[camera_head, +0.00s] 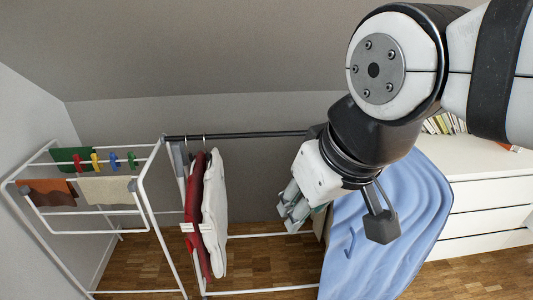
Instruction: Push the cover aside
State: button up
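The cover is a light blue, wrinkled cloth-like sheet (405,215) hanging in front of the white dresser on the right. Part of its upper left is hidden behind my arm. My gripper (290,212) points down just left of the cover's left edge. Its fingers look close together, but I cannot tell whether they are open or shut. Nothing is clearly held in them. I cannot tell whether the gripper touches the cover.
A white dresser (485,220) with drawers stands at right, books (445,124) on top. A clothes rail (260,135) with red (194,215) and white (214,210) garments stands left of the gripper. A drying rack (150,205) is at far left. Wooden floor (255,262) shows below.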

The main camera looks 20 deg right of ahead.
aim_at(355, 266)
jog(key=z, duration=1.4)
jog(key=k+j, duration=0.1)
jog(key=j, duration=0.25)
jog(key=k+j, duration=0.1)
jog(key=j, duration=0.3)
jog(key=k+j, duration=0.1)
jog(key=j, duration=0.25)
jog(key=k+j, duration=0.1)
jog(key=j, duration=0.3)
jog(key=k+j, duration=0.1)
jog(key=j, duration=0.25)
